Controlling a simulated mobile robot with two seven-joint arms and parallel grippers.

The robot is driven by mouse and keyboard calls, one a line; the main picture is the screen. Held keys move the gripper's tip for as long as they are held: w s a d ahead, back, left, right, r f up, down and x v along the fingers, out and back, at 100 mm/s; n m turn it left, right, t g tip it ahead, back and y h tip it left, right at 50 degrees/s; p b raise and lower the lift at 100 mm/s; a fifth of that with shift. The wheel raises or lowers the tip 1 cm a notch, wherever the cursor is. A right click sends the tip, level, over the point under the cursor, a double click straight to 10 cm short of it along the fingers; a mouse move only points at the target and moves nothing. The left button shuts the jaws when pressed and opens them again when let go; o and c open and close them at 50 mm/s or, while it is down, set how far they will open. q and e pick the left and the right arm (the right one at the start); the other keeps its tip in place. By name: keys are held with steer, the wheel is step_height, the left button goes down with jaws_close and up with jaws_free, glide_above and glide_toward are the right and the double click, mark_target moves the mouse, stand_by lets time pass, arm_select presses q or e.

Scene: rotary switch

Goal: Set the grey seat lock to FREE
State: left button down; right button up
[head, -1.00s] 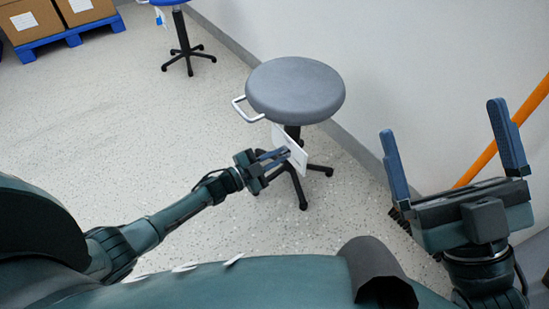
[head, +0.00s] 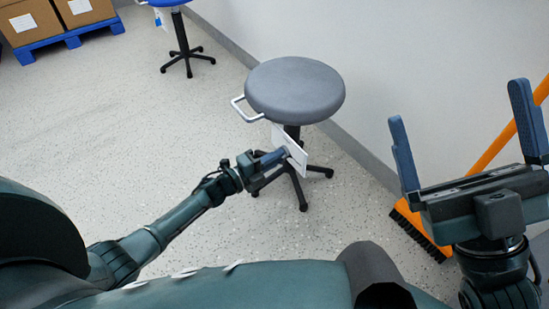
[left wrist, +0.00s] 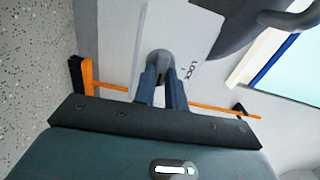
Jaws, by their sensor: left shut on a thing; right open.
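The grey stool (head: 295,88) has a round seat on a dark stand. A white plate (head: 291,150) hangs under its seat, and it also shows in the left wrist view (left wrist: 115,35). A grey knob (left wrist: 160,60) sits on the plate, with the word LOCK beside it. FREE cannot be read here. My left gripper (head: 283,154) is shut on the knob, its fingers on either side in the left wrist view (left wrist: 162,82). The knob's exact pointing direction is partly hidden by the fingers. My right gripper (head: 458,103) is open and empty at the right.
An orange broom (head: 412,225) leans by the wall (head: 410,50), behind my right gripper. A blue stool (head: 180,40) stands farther back. Boxes (head: 30,22) rest on a blue pallet (head: 70,38) at the far left. The floor left of the grey stool is clear.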

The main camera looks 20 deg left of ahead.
arm_select(q)
steer(key=shift+m, duration=0.4)
steer(key=c, duration=1.4)
jaws_free()
steer(key=shift+c, duration=0.2)
steer(key=p+v, duration=0.4)
steer(key=v, duration=0.9)
arm_select(e)
steer(key=f+m+h, duration=0.1)
steer(key=m+h, duration=0.1)
steer(key=f+m+h, duration=0.1)
steer(key=f+m, duration=0.1)
steer(key=f+m+h, duration=0.1)
steer(key=f+h, duration=0.1)
steer(key=shift+w+a+m+h, duration=0.25)
steer(key=shift+w+m+h, duration=0.05)
steer(key=shift+w+m, duration=0.1)
arm_select(q)
steer(key=shift+s, duration=0.1)
